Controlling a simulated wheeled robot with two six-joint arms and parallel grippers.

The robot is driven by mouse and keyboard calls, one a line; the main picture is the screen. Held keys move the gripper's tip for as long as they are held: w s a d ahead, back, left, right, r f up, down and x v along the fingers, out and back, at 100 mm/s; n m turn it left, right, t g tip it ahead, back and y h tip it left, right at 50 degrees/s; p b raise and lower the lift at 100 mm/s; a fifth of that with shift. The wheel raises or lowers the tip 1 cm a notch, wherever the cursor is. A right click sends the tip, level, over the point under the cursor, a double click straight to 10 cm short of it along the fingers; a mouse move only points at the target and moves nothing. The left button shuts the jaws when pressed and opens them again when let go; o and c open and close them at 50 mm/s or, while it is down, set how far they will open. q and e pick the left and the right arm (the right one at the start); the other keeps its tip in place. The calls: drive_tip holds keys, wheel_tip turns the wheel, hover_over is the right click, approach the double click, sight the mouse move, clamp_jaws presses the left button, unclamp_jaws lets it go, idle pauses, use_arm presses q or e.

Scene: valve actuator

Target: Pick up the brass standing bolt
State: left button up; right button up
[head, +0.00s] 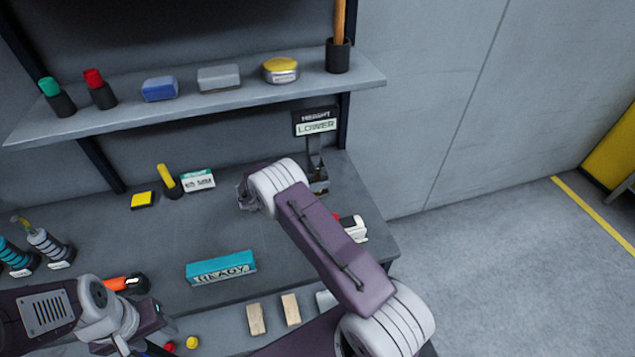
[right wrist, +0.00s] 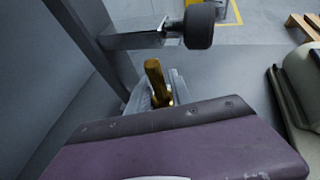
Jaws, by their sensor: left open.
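The brass bolt (right wrist: 154,78) stands upright in the right wrist view, with grey metal parts close on both sides of its lower end. I cannot tell whether these touch it. In the head view I cannot make the bolt out; my right arm covers part of the bench. My right gripper (head: 245,196) is at the end of that arm, mostly hidden by the wrist, over the back middle of the bench. Its jaw state is unclear. My left gripper (head: 138,346) is open at the lower left, near the bench's front, partly cut off by the frame.
A shelf (head: 210,108) with several small items runs above the bench. A LOWER sign (head: 316,124) stands behind my right gripper. A teal READY block (head: 221,268) and two wooden blocks (head: 256,319) lie toward the front. A yellow post (head: 166,177) stands at the back left.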

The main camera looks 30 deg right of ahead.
clamp_jaws()
drive_tip(key=shift+a, duration=0.1)
drive_tip(key=shift+r, duration=0.1)
drive_tip(key=shift+r, duration=0.2)
drive_tip(key=shift+a+r+b, duration=0.15)
drive_tip(key=shift+r+b, duration=0.1)
drive_tip(key=shift+b, duration=0.05)
drive_tip(key=a, duration=0.2)
drive_tip(key=a+b, duration=0.1)
drive_tip(key=a, duration=0.5)
drive_tip(key=shift+s+r, duration=0.25)
drive_tip(key=shift+s, duration=0.15)
wheel_tip(320, 180, up, 13)
drive_tip(key=shift+d+r+b, duration=0.2)
drive_tip(key=shift+b, duration=0.1)
